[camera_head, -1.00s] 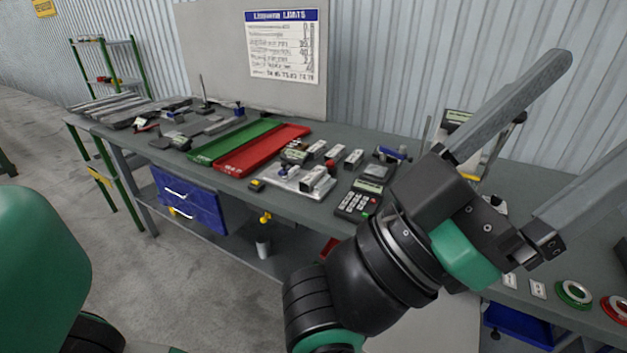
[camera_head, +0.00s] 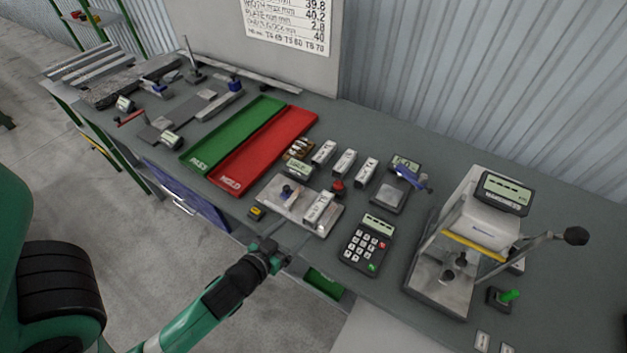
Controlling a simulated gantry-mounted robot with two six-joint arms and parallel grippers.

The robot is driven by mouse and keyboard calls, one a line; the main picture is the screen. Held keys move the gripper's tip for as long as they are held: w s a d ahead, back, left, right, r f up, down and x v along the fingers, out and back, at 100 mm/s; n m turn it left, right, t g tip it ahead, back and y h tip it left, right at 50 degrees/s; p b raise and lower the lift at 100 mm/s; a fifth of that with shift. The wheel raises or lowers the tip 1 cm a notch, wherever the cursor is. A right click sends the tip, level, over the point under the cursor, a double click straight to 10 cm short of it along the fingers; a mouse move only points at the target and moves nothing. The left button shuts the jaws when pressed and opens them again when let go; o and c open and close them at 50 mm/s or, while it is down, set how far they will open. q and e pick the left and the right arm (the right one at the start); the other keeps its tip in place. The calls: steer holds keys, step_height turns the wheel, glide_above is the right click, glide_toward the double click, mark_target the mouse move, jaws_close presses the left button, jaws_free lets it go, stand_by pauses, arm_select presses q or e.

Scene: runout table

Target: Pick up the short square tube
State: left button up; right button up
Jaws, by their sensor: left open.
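My left gripper (camera_head: 290,248) comes in from the lower left and is open and empty at the table's front edge, just in front of the metal fixture plate (camera_head: 270,197). A short grey bar (camera_head: 220,106) lies on the left half of the table, left of the green tray; it looks like the short square tube, but its hollow end cannot be made out. It is well apart from the gripper, farther back and left. My right gripper is out of view.
Green (camera_head: 230,135) and red (camera_head: 262,150) trays lie mid-table. Several labelled blocks (camera_head: 345,162), a keypad (camera_head: 366,245) and a lever press (camera_head: 442,270) stand to the right. Long grey profiles (camera_head: 85,68) lie at the far left. The back right of the table is clear.

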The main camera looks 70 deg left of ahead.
arm_select(q)
steer(key=b, duration=0.1)
glide_toward(316, 209)
steer(key=x, duration=0.3)
steer(key=shift+w+a+f, duration=0.15)
steer(key=shift+a, duration=0.05)
steer(key=b+x, duration=0.1)
steer(key=x, duration=0.4)
steer(key=shift+w, duration=0.15)
jaws_close()
